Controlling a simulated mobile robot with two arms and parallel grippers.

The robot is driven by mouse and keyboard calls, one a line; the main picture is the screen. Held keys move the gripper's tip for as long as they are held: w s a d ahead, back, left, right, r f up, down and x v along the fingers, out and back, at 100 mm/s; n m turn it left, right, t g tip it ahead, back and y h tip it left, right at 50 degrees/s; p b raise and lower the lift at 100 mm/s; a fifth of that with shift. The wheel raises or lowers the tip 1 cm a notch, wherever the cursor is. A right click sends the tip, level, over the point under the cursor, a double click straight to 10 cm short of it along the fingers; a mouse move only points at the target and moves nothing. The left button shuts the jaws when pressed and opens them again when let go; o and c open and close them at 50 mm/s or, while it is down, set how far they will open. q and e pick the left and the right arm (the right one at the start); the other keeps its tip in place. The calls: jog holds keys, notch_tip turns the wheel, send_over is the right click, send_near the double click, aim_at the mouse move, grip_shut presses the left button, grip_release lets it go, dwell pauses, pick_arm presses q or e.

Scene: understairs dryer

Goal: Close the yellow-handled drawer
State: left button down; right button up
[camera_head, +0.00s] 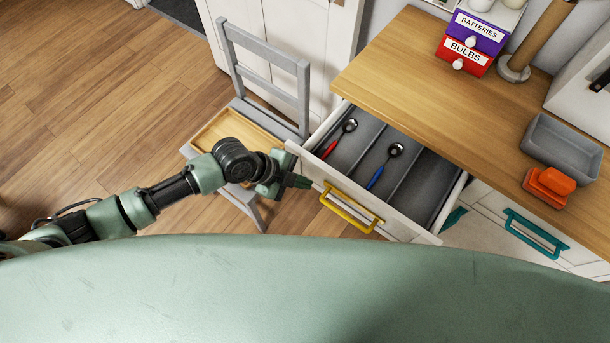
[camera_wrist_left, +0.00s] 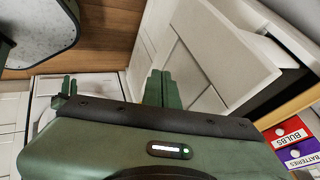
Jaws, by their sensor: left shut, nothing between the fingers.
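The drawer (camera_head: 301,157) with the yellow handle (camera_head: 347,211) stands pulled out from under the wooden counter. Its grey-lined inside shows a red-handled spoon (camera_head: 338,139) and a blue-handled spoon (camera_head: 384,166) in separate compartments. My left gripper (camera_head: 303,182) is shut and empty, at the left end of the drawer's front, left of the yellow handle. I cannot tell whether it touches the front. In the left wrist view its green fingers (camera_wrist_left: 163,88) are together beside white panels.
A grey chair (camera_head: 262,65) with a wooden seat stands left of the drawer, close behind my left arm. The counter (camera_head: 425,80) holds purple and red boxes (camera_head: 467,55), a grey bin (camera_head: 562,147) and an orange item (camera_head: 548,187). A teal handle (camera_head: 536,233) is at right.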

aim_at(343, 143)
pick_arm(q)
jog(key=shift+w+d, duration=0.25)
jog(key=shift+w, duration=0.1)
pick_arm(e)
jog(key=shift+a+r, duration=0.15)
jog(key=shift+a, duration=0.2)
